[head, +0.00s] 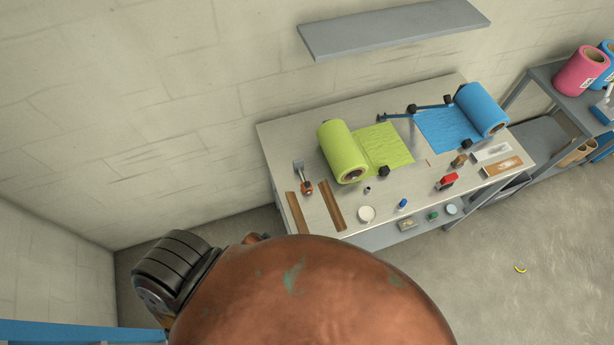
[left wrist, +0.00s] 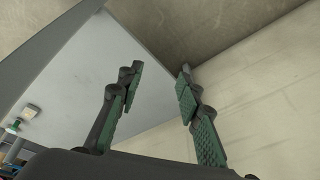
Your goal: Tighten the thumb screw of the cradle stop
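A lime green roll (head: 342,152) lies on the workbench with its sheet spread to the right. A blue roll (head: 482,108) lies at the right end with its sheet spread to the left. Small dark blocks sit near the rolls, one at the green sheet's front corner (head: 384,171). I cannot tell which is the cradle stop, and no thumb screw can be made out. My left gripper (left wrist: 160,80) is open and empty in the left wrist view, with a grey panel and the wall beyond it. It cannot be made out in the head view. My right gripper is not seen.
The workbench (head: 290,138) also bears an orange-tipped tool (head: 306,186), brown strips (head: 331,205), a white round item (head: 366,214) and a red item (head: 447,181). A grey shelf (head: 395,28) hangs above. A side rack (head: 548,75) with a pink roll (head: 580,70) stands right.

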